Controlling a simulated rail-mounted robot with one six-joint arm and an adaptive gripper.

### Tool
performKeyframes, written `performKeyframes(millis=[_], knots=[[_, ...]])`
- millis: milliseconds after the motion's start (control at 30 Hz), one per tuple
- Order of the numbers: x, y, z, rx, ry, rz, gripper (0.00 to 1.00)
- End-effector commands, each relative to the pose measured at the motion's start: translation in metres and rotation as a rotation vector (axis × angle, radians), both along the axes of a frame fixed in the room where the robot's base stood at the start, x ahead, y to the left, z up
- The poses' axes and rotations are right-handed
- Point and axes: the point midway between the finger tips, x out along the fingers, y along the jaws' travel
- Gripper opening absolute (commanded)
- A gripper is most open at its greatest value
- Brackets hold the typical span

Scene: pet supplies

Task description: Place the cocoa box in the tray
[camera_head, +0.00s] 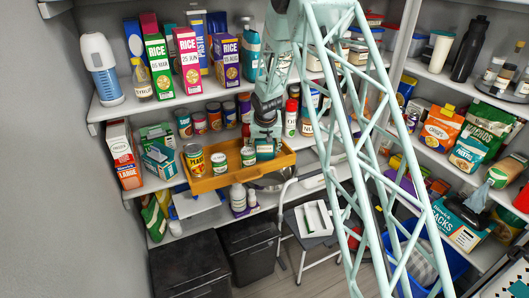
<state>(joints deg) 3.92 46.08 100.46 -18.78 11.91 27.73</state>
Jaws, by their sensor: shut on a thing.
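The orange-brown tray (210,183) is on the middle shelf level, its front edge facing the open room. It holds several cans, including a yellow-labelled can (194,160) at its left end and smaller white-and-green ones. My gripper (265,140) points down over the tray's right part. It is shut on a small teal and pale thing (265,151), which seems to be the cocoa box; its label is too small to read. The gripper hides much of it. I cannot tell whether it touches the tray floor.
Rice boxes (188,60) and a pasta box stand on the shelf above. Cans (214,116) stand behind the tray. Bottles (237,197) are below it. A step stool (313,218) and black bins (188,265) stand below. My arm's lattice crosses the right side.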

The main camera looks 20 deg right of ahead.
Motion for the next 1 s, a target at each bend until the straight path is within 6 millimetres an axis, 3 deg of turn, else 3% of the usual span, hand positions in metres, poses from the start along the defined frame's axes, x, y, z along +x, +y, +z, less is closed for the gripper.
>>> performKeyframes(millis=[400,433,600,1000], knots=[[0.0005,0.0000,-0.0024,0.000,-0.001,0.000,0.35],[0.0001,0.0000,-0.0029,0.000,0.000,0.000,0.50],[0.0001,0.0000,-0.0020,0.000,0.000,0.000,0.63],[0.0000,0.0000,-0.0012,0.000,0.000,0.000,0.63]])
